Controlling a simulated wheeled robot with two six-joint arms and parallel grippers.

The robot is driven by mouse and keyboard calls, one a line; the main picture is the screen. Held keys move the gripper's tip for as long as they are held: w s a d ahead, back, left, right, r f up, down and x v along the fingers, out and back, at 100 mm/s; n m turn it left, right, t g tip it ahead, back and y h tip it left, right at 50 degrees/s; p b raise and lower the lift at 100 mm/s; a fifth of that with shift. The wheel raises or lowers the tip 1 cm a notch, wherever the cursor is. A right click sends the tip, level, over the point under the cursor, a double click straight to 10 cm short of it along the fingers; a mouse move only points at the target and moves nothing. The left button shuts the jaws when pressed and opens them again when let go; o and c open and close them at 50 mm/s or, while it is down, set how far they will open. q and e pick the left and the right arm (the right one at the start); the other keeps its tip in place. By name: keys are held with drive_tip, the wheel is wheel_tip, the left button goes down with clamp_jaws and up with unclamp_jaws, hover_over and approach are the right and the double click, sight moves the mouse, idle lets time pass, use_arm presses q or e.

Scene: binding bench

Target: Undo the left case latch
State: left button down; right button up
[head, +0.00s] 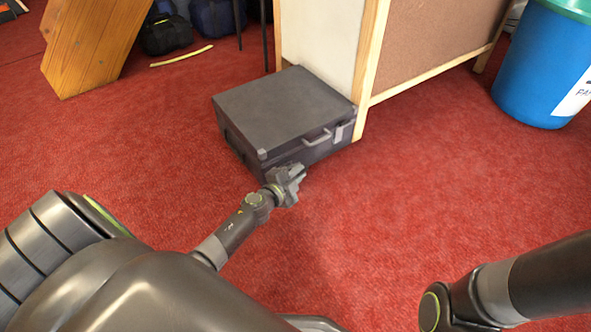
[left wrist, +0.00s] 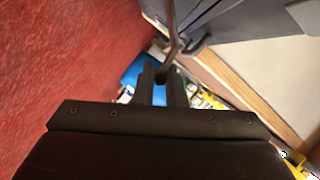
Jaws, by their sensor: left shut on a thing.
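A dark grey case (head: 283,107) lies flat and closed on the red carpet, with a pale handle (head: 318,138) and a right latch (head: 340,131) on its front. My left gripper (head: 291,178) is at the front of the case, close to its left front corner. The left latch is mostly hidden behind the gripper in the head view. In the left wrist view my left gripper (left wrist: 161,86) is shut on a thin grey piece at the case (left wrist: 225,18), which looks like the left latch (left wrist: 172,42). My right gripper is out of view.
A wooden-framed panel (head: 440,45) stands against the right side of the case. A blue bin (head: 535,70) is at the upper right. A wooden stand (head: 95,45) and dark bags (head: 167,34) are at the back left. Carpet in front is clear.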

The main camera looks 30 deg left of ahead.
use_arm(q)
drive_tip(key=shift+s+d+f, duration=0.15)
drive_tip(key=shift+f, duration=0.25)
drive_tip(key=c, duration=1.8)
unclamp_jaws()
drive_tip(key=shift+o, duration=0.2)
drive_tip(key=p+v, duration=0.3)
drive_tip(key=v, duration=1.4)
drive_tip(key=shift+s, duration=0.2)
drive_tip(key=shift+r, duration=0.25)
